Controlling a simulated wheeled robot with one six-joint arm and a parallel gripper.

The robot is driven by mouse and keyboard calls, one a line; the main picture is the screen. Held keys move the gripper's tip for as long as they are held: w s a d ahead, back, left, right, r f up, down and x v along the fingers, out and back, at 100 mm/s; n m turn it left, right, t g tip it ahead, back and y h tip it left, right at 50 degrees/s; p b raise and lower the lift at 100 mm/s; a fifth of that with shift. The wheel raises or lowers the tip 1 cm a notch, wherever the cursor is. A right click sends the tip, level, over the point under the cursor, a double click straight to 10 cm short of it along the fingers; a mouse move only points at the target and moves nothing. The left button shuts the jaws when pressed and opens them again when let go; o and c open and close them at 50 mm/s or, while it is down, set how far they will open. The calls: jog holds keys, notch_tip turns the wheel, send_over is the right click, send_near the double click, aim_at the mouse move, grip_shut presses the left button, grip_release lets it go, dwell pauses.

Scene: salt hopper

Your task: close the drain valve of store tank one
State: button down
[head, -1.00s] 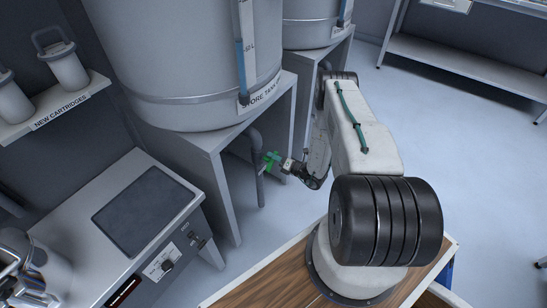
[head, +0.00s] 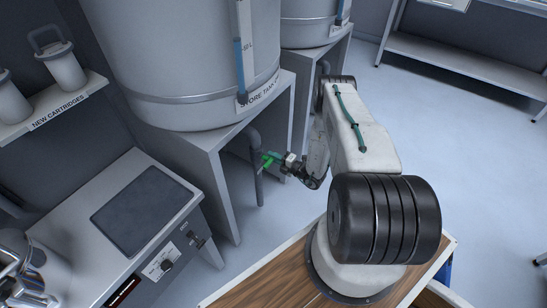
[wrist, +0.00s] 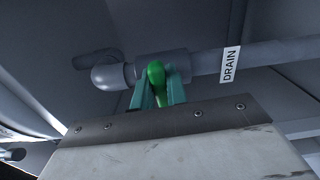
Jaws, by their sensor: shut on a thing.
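The store tank one (head: 190,60) is a large grey tank on a grey stand. A drain pipe (head: 256,175) hangs below it. The drain valve's green handle (head: 266,160) is on this pipe. In the wrist view the green handle (wrist: 155,73) stands out from the grey valve body (wrist: 183,62), beside a white DRAIN label (wrist: 230,64). My gripper (wrist: 160,88) has its two teal fingers either side of the handle and is shut on it. In the head view my gripper (head: 276,159) reaches the handle from the right. The fingers hide part of the handle and valve.
The tank stand's leg (head: 222,190) is left of the pipe. A bench with a dark panel (head: 145,208) is at the lower left, and a shelf of new cartridges (head: 60,108) is above it. A second tank (head: 305,25) stands behind. Open floor is to the right.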

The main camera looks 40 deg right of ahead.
jog(key=shift+s, duration=0.1)
dwell(0.3)
jog(key=c, duration=1.4)
grip_release()
jog(key=v, duration=0.7)
jog(key=shift+s, duration=0.35)
jog(key=shift+d, duration=0.1)
